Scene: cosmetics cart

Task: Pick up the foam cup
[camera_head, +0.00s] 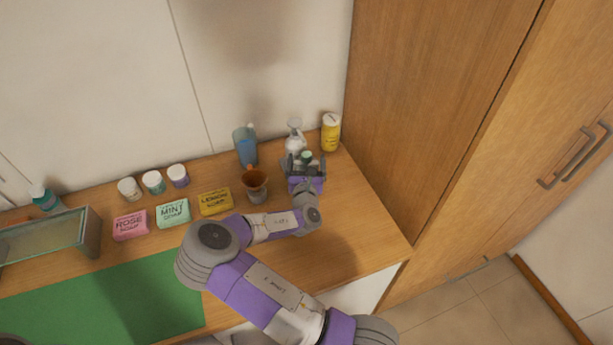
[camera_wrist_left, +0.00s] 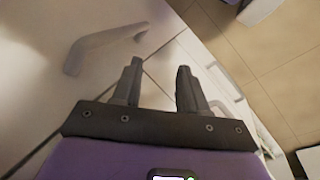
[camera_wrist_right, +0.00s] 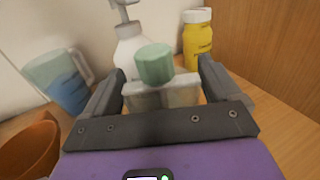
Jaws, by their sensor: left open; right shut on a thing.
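My right gripper (camera_head: 304,163) is shut on a pale, boxy bottle with a mint-green cap (camera_wrist_right: 155,64). In the right wrist view the bottle's pale body (camera_wrist_right: 163,96) sits between both fingers; its lower part is hidden. I cannot tell whether it stands on the counter or is lifted. No cup is clearly marked as foam. A brown cup (camera_head: 254,179) stands just left of the right gripper and shows at the lower left of the right wrist view (camera_wrist_right: 28,152). A blue-and-clear jug with a handle (camera_head: 245,147) stands behind it. My left gripper (camera_wrist_left: 158,88) is open and empty.
A white pump bottle (camera_head: 294,137) and a yellow bottle (camera_head: 331,132) stand close behind my right gripper. Rose, mint and lemon soap boxes (camera_head: 173,213) and several small jars (camera_head: 154,182) are to the left. A wooden cabinet (camera_head: 430,110) bounds the right. White handled fronts (camera_wrist_left: 95,48) lie near my left gripper.

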